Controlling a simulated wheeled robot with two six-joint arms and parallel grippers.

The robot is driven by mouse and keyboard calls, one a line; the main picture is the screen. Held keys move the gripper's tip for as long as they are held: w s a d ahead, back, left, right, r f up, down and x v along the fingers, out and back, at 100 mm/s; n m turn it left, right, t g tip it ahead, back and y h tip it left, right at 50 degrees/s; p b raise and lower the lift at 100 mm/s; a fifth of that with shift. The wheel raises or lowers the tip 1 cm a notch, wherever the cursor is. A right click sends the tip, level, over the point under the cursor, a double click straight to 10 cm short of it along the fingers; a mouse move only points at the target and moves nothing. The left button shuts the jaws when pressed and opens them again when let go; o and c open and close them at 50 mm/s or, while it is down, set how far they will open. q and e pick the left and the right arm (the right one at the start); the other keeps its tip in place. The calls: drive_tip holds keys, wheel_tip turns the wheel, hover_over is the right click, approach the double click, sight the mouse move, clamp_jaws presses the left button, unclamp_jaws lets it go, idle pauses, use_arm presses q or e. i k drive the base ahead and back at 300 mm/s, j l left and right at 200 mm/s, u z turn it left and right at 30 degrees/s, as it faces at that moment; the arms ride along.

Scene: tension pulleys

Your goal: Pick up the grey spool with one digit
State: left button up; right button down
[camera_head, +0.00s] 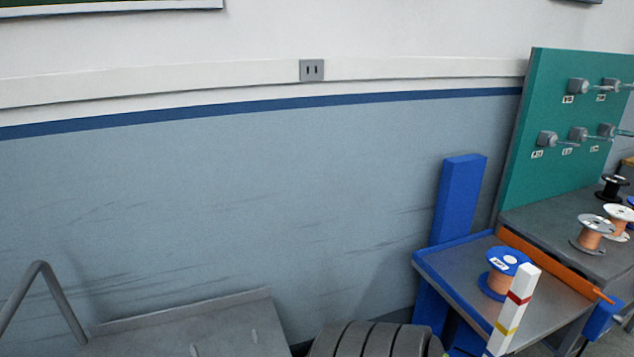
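A spool with grey flanges and copper-coloured wire (591,234) stands upright on the dark grey bench top (540,216) at the right. No digit can be made out on it. Just behind it to the right is a white spool (619,219). A black spool (612,188) stands farther back, and a blue one is cut off at the right edge. Another blue spool (507,262) with a white label stands on the lower blue-edged table; its marking is too small to read surely. Neither of my grippers is in view.
A green panel (545,110) with several grey pulleys and small labels rises behind the bench. An orange bar (545,264) runs along the bench's near edge. A white post with red and yellow bands (511,310) stands before the blue-edged table. A blue column (459,200) stands behind it.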

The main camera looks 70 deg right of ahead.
sight(588, 242)
drive_tip(key=z, duration=3.9)
drive_tip(key=i+l, duration=0.15)
drive_tip(key=l, duration=0.15)
drive_tip(key=i+l, duration=0.1)
drive_tip(key=l, duration=0.2)
drive_tip(key=i+l, duration=0.15)
drive_tip(key=l, duration=0.15)
drive_tip(key=i+l+u, duration=0.1)
drive_tip(key=l, duration=0.2)
drive_tip(key=i+j, duration=0.3)
drive_tip(key=i, duration=0.15)
drive_tip(key=i+j+u, duration=0.1)
drive_tip(key=i+j, duration=0.15)
drive_tip(key=i, duration=0.25)
drive_tip(key=u, duration=2.5)
